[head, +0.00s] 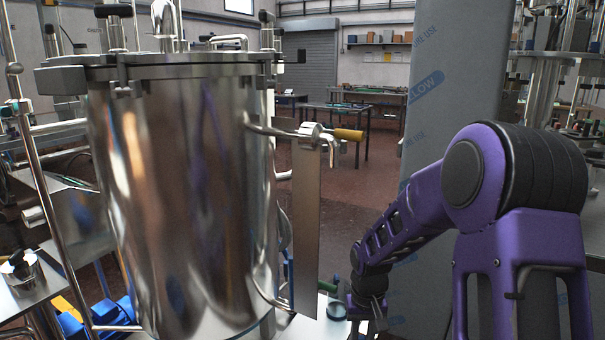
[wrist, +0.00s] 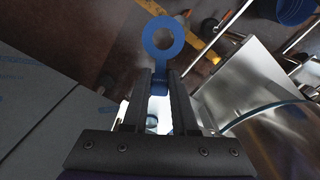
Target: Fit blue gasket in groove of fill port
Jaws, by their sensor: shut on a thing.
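In the wrist view, my gripper (wrist: 160,80) is shut on the tab of the blue gasket (wrist: 163,57). The gasket is a flat ring with an open centre, and it sticks out beyond the fingertips, touching nothing else that I can make out. In the head view, my gripper's end is low at the bottom edge, right of the large steel tank, and its fingers are not clear. I cannot pick out the fill port or its groove for certain in either view.
The shiny steel tank (head: 180,200) fills the left. A film-wrapped grey column (head: 445,110) rises behind my arm. Open floor shows beyond.

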